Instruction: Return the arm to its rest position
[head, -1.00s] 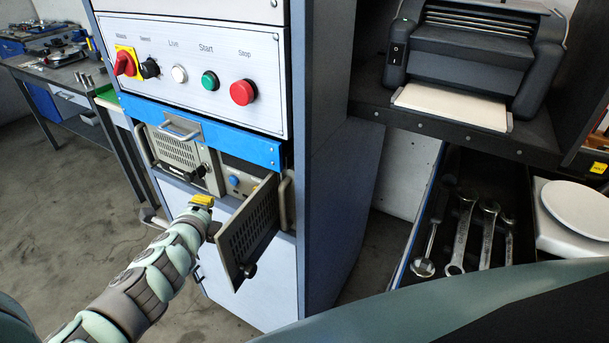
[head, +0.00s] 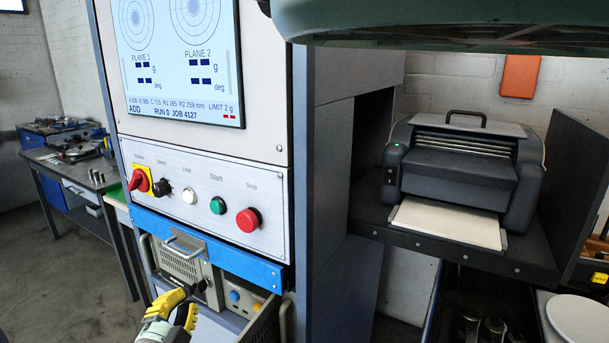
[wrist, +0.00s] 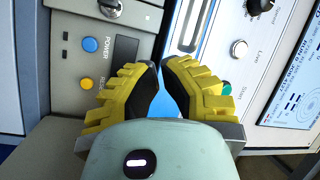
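My gripper (head: 184,302), with yellow ribbed fingers, is at the lower left of the head view, in front of the instrument bay of the machine cabinet. Its fingers (wrist: 161,66) show in the wrist view, partly open with a narrow gap at the tips and nothing between them. The instrument with the blue and yellow buttons (wrist: 88,64) lies beyond the left finger, and the control panel (wrist: 257,62) beyond the right one. An open hinged door (head: 262,322) stands to the right of my gripper. Most of my forearm is below the head view.
The blue drawer front (head: 215,251) with a metal handle is just above my gripper. The red stop button (head: 248,220) is higher on the panel. A printer (head: 455,170) stands on a shelf at right. A workbench (head: 75,170) is at far left, with bare floor before it.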

